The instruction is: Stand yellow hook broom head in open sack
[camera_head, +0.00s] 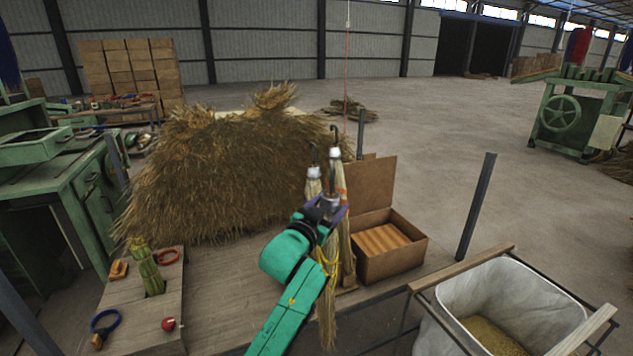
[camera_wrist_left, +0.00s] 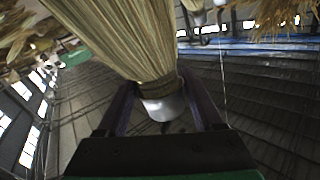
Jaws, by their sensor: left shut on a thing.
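My left gripper (camera_head: 329,207) has its purple fingers closed around the pale-capped top of a straw broom head. The yellow hook broom head (camera_head: 327,300) hangs below it with its bristles down and a yellow binding, by the table's front edge. In the left wrist view the same broom head (camera_wrist_left: 125,40) is clasped near its white cap between the fingers. Its hook is not clear. The open sack (camera_head: 520,285) is white, hangs in a wooden-barred frame at lower right, and has straw-coloured material at its bottom. It is apart from the broom head. My right gripper is not in view.
A grey post (camera_head: 476,207) rises between table and sack. A large straw heap (camera_head: 220,170) fills the back left.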

